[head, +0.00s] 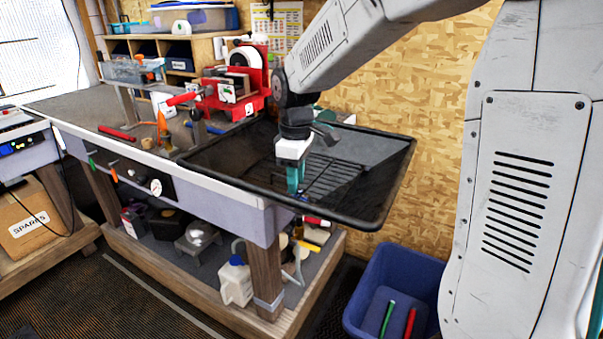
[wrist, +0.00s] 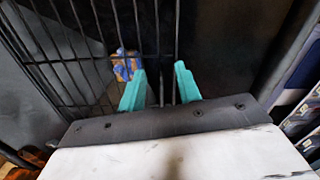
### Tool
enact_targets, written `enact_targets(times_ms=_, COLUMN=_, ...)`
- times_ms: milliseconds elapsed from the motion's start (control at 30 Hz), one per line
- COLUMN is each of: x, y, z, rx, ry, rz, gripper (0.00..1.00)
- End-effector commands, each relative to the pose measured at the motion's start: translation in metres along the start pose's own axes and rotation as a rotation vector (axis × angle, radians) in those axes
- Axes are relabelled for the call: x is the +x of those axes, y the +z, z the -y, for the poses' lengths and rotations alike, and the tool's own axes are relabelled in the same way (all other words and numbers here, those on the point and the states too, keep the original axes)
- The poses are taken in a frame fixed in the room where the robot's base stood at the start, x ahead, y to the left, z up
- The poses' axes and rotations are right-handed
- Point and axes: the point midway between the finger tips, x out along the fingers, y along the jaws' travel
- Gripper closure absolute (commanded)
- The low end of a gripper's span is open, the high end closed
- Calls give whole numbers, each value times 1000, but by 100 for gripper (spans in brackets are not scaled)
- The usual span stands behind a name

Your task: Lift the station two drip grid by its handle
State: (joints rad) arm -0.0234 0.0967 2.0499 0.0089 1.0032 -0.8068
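The drip grid (head: 335,178) is a black wire rack in the black tray (head: 390,172) at the right end of the bench. In the wrist view its bars (wrist: 75,60) fill the upper left. My gripper (head: 294,190) points down at the grid's near-left part. In the wrist view the teal fingers of my gripper (wrist: 160,72) stand apart, with thin dark bars between them. I cannot tell whether these bars are the handle, or whether the fingers touch them. The handle is not clearly distinguishable from the dark grid and tray.
An orange cone-like item (head: 162,125) is nearer the front. A blue bin (head: 395,280) is on the floor at right. An orange-and-blue item (wrist: 126,66) shows beyond the grid bars.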

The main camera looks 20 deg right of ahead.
Motion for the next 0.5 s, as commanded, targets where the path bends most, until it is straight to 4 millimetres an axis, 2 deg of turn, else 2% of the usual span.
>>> enact_targets(times_ms=267, x=6, y=1, z=0, rx=1, ry=0, rz=0, gripper=67)
enact_targets(times_ms=300, x=6, y=1, z=0, rx=1, ry=0, rz=0, gripper=72)
enact_targets(times_ms=400, x=5, y=1, z=0, rx=1, ry=0, rz=0, gripper=100)
enact_targets(times_ms=500, x=5, y=0, z=0, rx=1, ry=0, rz=0, gripper=100)
